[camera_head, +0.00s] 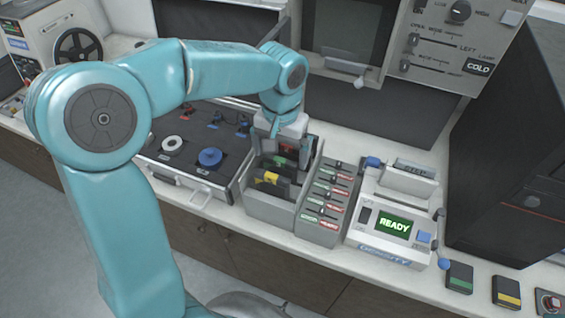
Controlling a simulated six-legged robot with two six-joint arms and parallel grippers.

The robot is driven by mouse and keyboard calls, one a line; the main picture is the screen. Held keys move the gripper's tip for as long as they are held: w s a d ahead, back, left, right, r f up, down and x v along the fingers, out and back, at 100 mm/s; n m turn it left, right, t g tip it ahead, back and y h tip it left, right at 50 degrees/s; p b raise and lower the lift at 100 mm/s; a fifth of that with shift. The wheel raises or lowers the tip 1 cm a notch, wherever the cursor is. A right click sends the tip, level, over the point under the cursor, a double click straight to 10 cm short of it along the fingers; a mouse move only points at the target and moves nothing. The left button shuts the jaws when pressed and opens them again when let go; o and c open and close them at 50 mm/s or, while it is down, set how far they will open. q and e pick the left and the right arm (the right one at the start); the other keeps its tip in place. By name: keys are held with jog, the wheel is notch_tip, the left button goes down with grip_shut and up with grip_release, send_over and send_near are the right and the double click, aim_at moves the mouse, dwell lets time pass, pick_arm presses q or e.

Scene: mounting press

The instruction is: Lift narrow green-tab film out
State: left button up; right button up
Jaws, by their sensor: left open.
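A grey open-topped holder (283,214) stands on the counter with several upright dark films in its slots. My left gripper (291,146) is open, pointing down over the back of the holder among the film tops. I cannot tell whether it touches a film. My right gripper is not in view.
A slider panel (328,203) and a density unit (393,226) reading READY stand right of the holder. An open case (190,160) lies left. Green-striped (459,277) and yellow-striped (507,292) dark pieces lie at the front right. A machine with levers hangs above.

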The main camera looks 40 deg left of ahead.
pick_arm(q)
notch_tip(320, 180, down, 5)
jog(key=shift+s+a+f, duration=0.1)
jog(key=shift+a, duration=0.05)
jog(key=shift+f, duration=0.25)
jog(key=shift+s, duration=0.1)
jog(key=c, duration=0.7)
jog(key=o, duration=0.3)
jog(key=c, duration=0.7)
jog(key=r+p, duration=0.5)
jog(key=r, duration=0.2)
jog(key=shift+w+r+p, duration=0.2)
jog(key=shift+p, duration=0.2)
jog(key=shift+c, duration=0.2)
jog(key=shift+s+r+p, duration=0.1)
jog(key=shift+r+p, duration=0.55)
jog(key=shift+r, duration=0.2)
jog(key=shift+r+p, duration=0.7)
jog(key=shift+r, duration=1.1)
notch_tip(320, 180, up, 5)
send_over(280, 159)
jog(key=shift+f, duration=0.1)
